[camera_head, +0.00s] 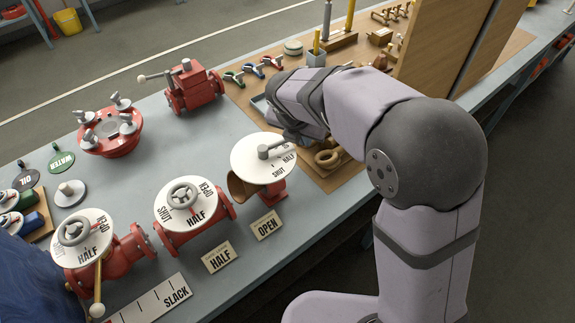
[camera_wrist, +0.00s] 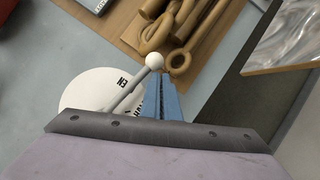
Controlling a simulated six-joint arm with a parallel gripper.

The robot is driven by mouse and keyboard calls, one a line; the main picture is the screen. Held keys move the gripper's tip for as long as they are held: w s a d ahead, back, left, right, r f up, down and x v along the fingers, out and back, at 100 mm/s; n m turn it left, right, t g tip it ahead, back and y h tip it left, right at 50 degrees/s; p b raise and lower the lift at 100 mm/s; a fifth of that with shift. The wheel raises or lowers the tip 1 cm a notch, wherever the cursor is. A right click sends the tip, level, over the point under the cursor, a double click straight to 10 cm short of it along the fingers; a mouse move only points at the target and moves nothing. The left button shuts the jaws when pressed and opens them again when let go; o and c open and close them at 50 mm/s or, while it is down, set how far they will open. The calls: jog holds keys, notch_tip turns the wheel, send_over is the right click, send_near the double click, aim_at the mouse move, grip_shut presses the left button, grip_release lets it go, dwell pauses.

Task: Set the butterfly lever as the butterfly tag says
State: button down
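The butterfly valve's white dial (camera_head: 250,147) is the rightmost of three dials in the head view, with SHUT and HALF readable. Its grey lever (camera_head: 272,151) points right, and its far end is hidden behind my arm. The OPEN tag (camera_head: 267,225) lies in front of this valve. In the wrist view, the lever (camera_wrist: 125,98) ends in a white ball (camera_wrist: 154,61) and lies between the letters EN and the HALF mark on the dial (camera_wrist: 85,92). My gripper (camera_wrist: 179,86) has its blue fingers together, just right of the lever. I cannot tell if they touch it.
Two handwheel valves with dials (camera_head: 189,205) (camera_head: 82,238) stand to the left. A HALF tag (camera_head: 220,257) and a SLACK strip (camera_head: 152,302) lie in front. Wooden rings (camera_wrist: 180,62) lie just beyond the fingers. A wooden panel (camera_head: 440,45) stands at the back right.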

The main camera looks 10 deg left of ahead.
jog(key=shift+w+a+r+p, duration=0.15)
jog(key=shift+w+a+p, duration=0.1)
jog(key=shift+w+p, duration=0.45)
jog(key=shift+w, duration=0.1)
jog(key=s+d+r+b, duration=0.1)
jog(key=s+r+b, duration=0.2)
jog(key=s+r, duration=0.5)
jog(key=shift+s+d+b, duration=0.2)
jog(key=shift+s+b, duration=0.1)
jog(key=shift+b, duration=0.05)
dwell(0.3)
